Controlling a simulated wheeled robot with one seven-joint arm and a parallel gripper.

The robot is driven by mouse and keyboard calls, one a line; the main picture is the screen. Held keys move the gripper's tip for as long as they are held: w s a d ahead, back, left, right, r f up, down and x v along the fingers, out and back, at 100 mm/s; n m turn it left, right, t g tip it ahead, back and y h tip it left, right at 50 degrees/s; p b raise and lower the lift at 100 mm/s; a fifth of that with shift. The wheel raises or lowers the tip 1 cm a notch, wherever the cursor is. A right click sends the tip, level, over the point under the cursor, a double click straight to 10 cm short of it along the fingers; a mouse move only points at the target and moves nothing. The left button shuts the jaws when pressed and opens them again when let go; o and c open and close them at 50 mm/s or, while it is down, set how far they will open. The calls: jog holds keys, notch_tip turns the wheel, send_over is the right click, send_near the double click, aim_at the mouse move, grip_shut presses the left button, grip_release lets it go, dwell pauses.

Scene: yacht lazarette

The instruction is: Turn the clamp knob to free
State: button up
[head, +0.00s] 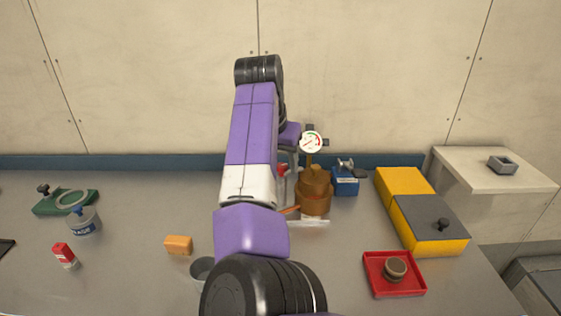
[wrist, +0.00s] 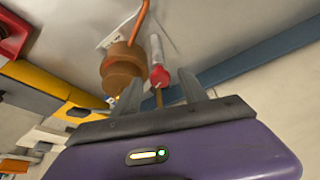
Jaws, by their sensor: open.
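My gripper (wrist: 162,90) is open in the wrist view, its two dark fingers spread with nothing held between them. A red knob-like end (wrist: 158,76) on a pale cylinder shows just past the gap between the fingertips; contact cannot be told. A small bit of the red part (head: 283,169) shows in the head view beside my arm. Next to it stands a brown stepped body (head: 313,191), also in the wrist view (wrist: 121,68), with an orange handle or pipe. I cannot tell for sure that the red part is the clamp knob. In the head view my arm hides the gripper.
A round gauge (head: 311,142) stands above the brown body. A blue device (head: 345,181), a yellow and grey box (head: 428,224) and a red tray (head: 395,289) are right. An orange block (head: 178,244), a tin (head: 84,221) and a green-based fixture (head: 50,206) are left.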

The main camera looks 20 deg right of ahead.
jog(key=shift+c, duration=0.4)
grip_shut()
jog(key=shift+d+r+n+p, duration=0.15)
jog(key=shift+n+p, duration=0.25)
jog(key=shift+p, duration=0.3)
jog(key=n+y+p, duration=0.1)
jog(key=n+p, duration=0.1)
jog(key=p, duration=0.1)
jog(key=shift+s+r, duration=0.1)
jog(key=shift+r, duration=0.05)
jog(key=n+p, duration=0.1)
jog(key=p, duration=0.1)
jog(key=n+y+p, duration=0.1)
jog(key=n+p, duration=0.1)
jog(key=shift+d+n+t+p, duration=0.2)
jog(key=shift+n+t+p, duration=0.1)
jog(key=shift+t+p, duration=0.1)
jog(key=n+y+p, duration=0.1)
jog(key=n+p, duration=0.2)
jog(key=p, duration=0.1)
jog(key=shift+d+y, duration=0.1)
jog(key=shift+y, duration=0.2)
jog(key=shift+f+n+y+p, duration=0.1)
jog(key=shift+n+y+p, duration=0.25)
jog(key=shift+n+p, duration=0.45)
jog(key=shift+f+n+y+p, duration=0.1)
jog(key=shift+n+y+p, duration=0.25)
jog(key=shift+n, duration=0.75)
